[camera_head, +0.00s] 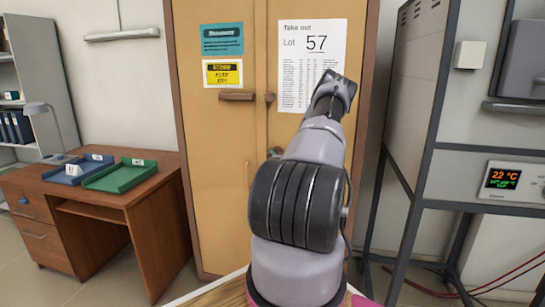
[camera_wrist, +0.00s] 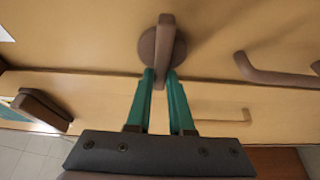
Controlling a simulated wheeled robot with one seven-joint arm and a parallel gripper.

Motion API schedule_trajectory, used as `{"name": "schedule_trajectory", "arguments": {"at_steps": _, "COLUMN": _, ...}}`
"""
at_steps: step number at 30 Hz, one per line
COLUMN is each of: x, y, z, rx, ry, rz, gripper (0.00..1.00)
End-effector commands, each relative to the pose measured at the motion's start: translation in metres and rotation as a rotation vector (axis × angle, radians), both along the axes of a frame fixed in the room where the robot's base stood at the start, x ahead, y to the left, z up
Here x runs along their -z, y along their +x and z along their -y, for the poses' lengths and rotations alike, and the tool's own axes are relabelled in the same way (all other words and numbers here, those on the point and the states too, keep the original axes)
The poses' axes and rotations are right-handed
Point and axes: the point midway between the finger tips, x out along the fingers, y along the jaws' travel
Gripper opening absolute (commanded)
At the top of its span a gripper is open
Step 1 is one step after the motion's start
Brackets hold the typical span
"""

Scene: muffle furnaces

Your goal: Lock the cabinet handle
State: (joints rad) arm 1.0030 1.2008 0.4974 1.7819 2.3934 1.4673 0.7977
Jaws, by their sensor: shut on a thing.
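The tan cabinet (camera_head: 222,140) stands ahead with its doors shut. In the wrist view, the brown cabinet handle (camera_wrist: 165,35) is a narrow lever on a round base beside the door seam. My gripper (camera_wrist: 161,78) has its two teal fingers on either side of the lever's lower end, shut on it. In the head view my arm runs up in front of the right door, and the gripped handle is mostly hidden, with only a bit of dark and teal showing at the arm's left edge.
A brown bar (camera_head: 237,96) and a small brown piece (camera_head: 270,98) sit higher on the doors. A wooden desk (camera_head: 160,215) with green (camera_head: 120,176) and blue trays stands left. A grey metal frame (camera_head: 430,150) stands close on the right.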

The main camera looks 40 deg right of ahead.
Motion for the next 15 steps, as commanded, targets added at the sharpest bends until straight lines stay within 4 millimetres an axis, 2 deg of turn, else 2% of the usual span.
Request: {"name": "schedule_trajectory", "arguments": {"at_steps": 15, "x": 0.0019, "y": -0.0004, "z": -0.0003, "rx": 0.0, "ry": -0.027, "rz": -0.034, "gripper": 0.0}}
